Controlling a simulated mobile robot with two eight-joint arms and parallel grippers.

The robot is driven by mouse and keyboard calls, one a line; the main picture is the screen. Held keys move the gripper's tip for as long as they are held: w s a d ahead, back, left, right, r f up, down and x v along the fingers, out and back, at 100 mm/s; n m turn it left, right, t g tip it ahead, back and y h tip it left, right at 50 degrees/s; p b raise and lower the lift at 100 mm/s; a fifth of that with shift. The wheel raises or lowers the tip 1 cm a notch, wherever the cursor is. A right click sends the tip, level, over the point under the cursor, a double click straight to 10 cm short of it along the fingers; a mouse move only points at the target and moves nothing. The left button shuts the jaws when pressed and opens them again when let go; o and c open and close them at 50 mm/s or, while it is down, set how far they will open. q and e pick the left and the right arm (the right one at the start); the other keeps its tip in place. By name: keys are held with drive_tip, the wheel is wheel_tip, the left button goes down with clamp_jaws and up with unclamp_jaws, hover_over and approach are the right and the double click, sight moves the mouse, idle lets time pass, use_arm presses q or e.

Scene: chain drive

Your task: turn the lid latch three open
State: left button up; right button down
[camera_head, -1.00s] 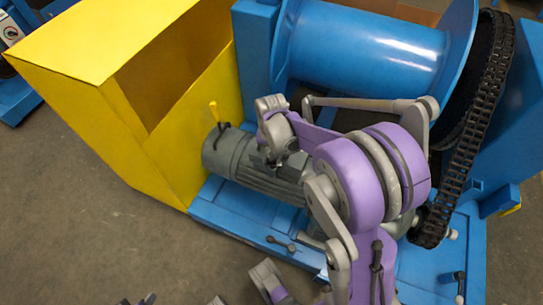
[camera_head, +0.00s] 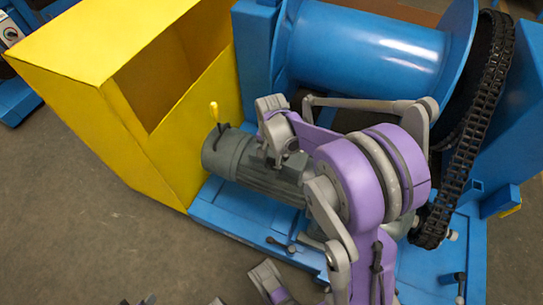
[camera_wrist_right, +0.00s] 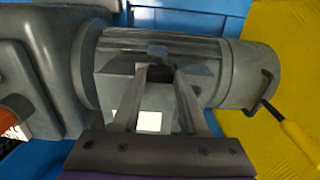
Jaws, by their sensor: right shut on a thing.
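My right gripper (camera_wrist_right: 160,72) is over the grey motor (camera_wrist_right: 130,45), its two fingers closed in on a small dark block (camera_wrist_right: 157,52) at the motor's top box. I take this block to be a lid latch; no number shows on it. In the head view my right gripper (camera_head: 275,158) is at the grey motor (camera_head: 228,155), where the block is too small or hidden to make out. The fingers partly cover the box, so the angle of the latch cannot be read.
A yellow guard box (camera_head: 180,140) stands left of the motor, with a yellow-handled lever (camera_head: 214,112) between. A blue drum (camera_head: 370,45) lies behind and a black chain (camera_head: 470,140) is at right. Black levers (camera_head: 282,245) sit on the blue base (camera_head: 235,215). The floor at left is clear.

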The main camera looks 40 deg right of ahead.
sight(271, 160)
drive_tip(key=shift+c, duration=2.2)
unclamp_jaws()
drive_tip(key=shift+r, duration=0.1)
wheel_tip(271, 160, up, 11)
drive_tip(key=p, duration=0.3)
